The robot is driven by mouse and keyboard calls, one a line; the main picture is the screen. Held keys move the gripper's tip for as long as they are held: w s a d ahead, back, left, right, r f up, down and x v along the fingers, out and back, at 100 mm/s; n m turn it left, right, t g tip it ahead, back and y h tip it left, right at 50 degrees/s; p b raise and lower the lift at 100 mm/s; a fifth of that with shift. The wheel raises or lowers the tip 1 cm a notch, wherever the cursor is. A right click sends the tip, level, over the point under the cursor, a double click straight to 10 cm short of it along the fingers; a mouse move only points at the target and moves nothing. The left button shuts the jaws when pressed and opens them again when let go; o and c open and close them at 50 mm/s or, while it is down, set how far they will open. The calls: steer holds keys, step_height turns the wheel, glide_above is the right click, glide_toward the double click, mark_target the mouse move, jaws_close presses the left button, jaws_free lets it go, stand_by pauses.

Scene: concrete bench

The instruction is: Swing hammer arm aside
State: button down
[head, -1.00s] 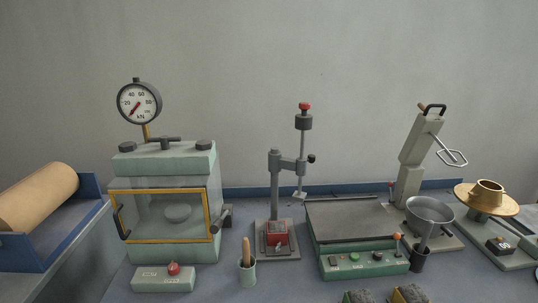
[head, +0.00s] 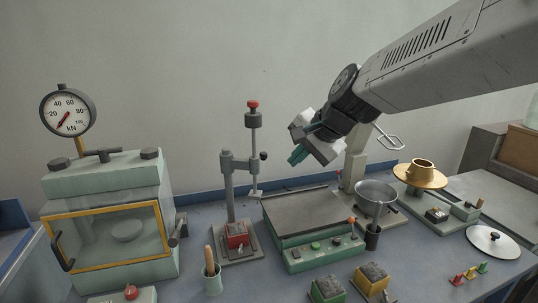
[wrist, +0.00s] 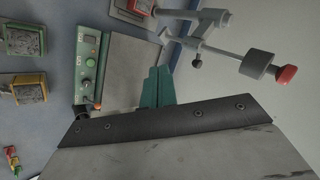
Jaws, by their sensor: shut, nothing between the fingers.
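The hammer stand has a grey post (head: 229,190) on a base plate and a side arm (head: 244,164). The arm carries an upright rod with a dark cylindrical weight (head: 253,119), a red top knob (head: 252,103) and a flat foot (head: 255,193) at the bottom. The foot is to the right of the red mould (head: 236,235) on the base. In the wrist view the weight (wrist: 257,64) and red knob (wrist: 286,75) are at upper right. My gripper (head: 297,155) has teal fingers, shut and empty, to the right of the hammer and apart from it.
A flat-topped green machine (head: 310,222) stands right of the stand, below my gripper. A press (head: 105,215) with a dial gauge is at left. A cup with a wooden handle (head: 212,281) is in front. A metal bowl (head: 376,195) and brass piece (head: 420,175) are right.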

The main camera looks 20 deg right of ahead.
steer(key=w+d+m+t, duration=0.2)
steer(key=w+d+m, duration=0.15)
steer(key=w, duration=0.35)
glide_toward(265, 159)
steer(key=x, duration=0.5)
steer(key=shift+w+a+f+h, duration=0.15)
steer(key=shift+w+f+h, duration=0.1)
steer(key=shift+w+h, duration=0.1)
steer(key=shift+a, duration=0.1)
